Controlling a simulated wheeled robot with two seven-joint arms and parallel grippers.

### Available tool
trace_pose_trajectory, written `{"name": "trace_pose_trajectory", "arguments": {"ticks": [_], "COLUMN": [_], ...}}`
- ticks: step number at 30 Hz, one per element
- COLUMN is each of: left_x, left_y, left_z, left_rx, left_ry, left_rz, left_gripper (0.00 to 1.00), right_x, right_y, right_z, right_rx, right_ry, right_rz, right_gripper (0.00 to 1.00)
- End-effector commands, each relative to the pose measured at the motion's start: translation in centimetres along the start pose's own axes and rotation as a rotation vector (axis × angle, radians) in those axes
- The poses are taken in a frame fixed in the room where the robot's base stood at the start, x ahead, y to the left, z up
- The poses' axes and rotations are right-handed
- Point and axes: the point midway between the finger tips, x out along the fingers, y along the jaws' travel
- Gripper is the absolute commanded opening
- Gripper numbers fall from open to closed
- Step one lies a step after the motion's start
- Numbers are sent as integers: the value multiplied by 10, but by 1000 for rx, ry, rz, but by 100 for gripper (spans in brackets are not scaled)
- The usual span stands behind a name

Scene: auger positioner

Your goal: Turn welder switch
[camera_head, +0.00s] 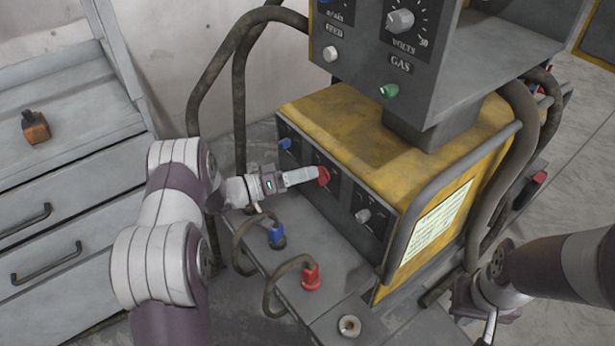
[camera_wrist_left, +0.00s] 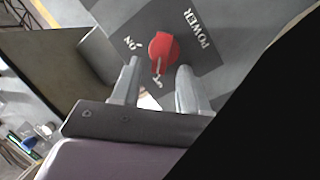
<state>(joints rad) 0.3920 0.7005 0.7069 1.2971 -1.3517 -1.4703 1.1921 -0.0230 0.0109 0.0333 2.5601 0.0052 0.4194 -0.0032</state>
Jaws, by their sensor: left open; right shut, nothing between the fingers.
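The welder (camera_head: 352,135) is a yellow and grey box with a dark front panel. A red switch (camera_head: 323,176) sits on that panel. In the left wrist view the red switch (camera_wrist_left: 163,48) is on a dark plate marked POWER and ON. My left gripper (camera_head: 305,176) is at the panel by the red switch. In the left wrist view its two fingers (camera_wrist_left: 157,86) are apart, one on each side below the switch, with nothing held. I cannot tell whether they touch it. My right gripper (camera_head: 488,328) is low at the right, partly cut off by the bottom edge.
A blue knob (camera_head: 285,143) and a grey knob (camera_head: 362,216) flank the red switch. Blue (camera_head: 276,236) and red (camera_head: 311,278) cable plugs stand below the panel. An upper unit (camera_head: 400,65) overhangs the welder. A drawer cabinet (camera_head: 70,130) is at left.

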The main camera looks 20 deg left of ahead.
Motion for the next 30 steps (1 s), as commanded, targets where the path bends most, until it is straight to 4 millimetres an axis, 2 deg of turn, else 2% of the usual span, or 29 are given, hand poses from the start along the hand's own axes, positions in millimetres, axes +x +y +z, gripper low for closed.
{"name": "trace_pose_trajectory", "arguments": {"ticks": [3, 11, 14, 15, 16, 23, 30], "left_x": [10, 12, 12, 12, 12, 11, 12], "left_y": [0, 0, 0, 0, 0, 1, 4], "left_z": [0, 0, 0, 0, 0, -1, -3], "left_rx": [-1, -1, 0, -1, 0, 7, 87], "left_ry": [0, 1, 1, 1, 1, -1, -18], "left_rz": [0, -1, -1, -1, -1, -3, -19], "left_gripper": [44, 44, 15, 2, 0, 0, 0], "right_x": [3, 3, 3, 3, 3, 1, -9], "right_y": [0, 0, 0, 0, 0, 0, 0], "right_z": [0, 0, 0, 0, 0, 0, -1], "right_rx": [0, 0, 0, 0, 0, 0, 0], "right_ry": [0, 0, 0, 0, 0, 0, 0], "right_rz": [0, 0, 0, 0, 0, 0, 0], "right_gripper": [0, 0, 0, 0, 0, 0, 0]}}
